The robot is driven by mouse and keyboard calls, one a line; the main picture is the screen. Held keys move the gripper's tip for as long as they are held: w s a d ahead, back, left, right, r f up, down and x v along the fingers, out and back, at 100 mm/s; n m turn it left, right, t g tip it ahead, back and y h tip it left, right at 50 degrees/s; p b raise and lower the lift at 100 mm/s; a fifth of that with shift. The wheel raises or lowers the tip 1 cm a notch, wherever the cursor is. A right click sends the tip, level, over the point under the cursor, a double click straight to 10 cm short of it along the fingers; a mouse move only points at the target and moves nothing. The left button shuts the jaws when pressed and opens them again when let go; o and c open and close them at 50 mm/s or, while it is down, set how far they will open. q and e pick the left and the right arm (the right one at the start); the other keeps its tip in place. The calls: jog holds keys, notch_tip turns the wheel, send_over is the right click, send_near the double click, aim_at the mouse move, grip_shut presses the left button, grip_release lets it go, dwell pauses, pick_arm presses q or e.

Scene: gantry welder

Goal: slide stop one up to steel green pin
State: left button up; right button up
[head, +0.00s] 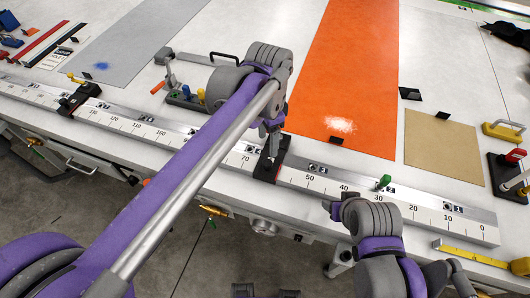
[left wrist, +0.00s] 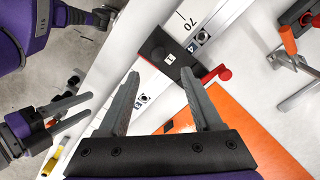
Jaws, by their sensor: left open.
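Stop one, a black block marked 1 (left wrist: 168,57), sits across the silver scale rail (head: 320,182). In the head view the stop (head: 266,170) is a little left of the 50 mark; a red knob (left wrist: 223,73) sticks out of its side. A green pin (head: 384,182) stands on the rail between 20 and 30, right of the stop. My left gripper (head: 272,147) is open over the stop, its fingertips (left wrist: 158,78) apart and close to the block; contact is unclear. My right gripper (head: 332,208) is in front of the rail; its fingers (left wrist: 68,110) are apart and empty.
A second black stop (head: 80,98) with a yellow knob sits far left on the rail. Behind the rail lie an orange sheet (head: 345,75), a tan sheet (head: 441,143) and a toggle clamp (head: 185,95). The rail top between stop one and the green pin looks clear.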

aim_at(267, 162)
pick_arm(q)
jog(key=f, duration=1)
jog(key=shift+s+f, duration=0.2)
jog(key=shift+f, duration=0.05)
grip_shut()
dwell(1.0)
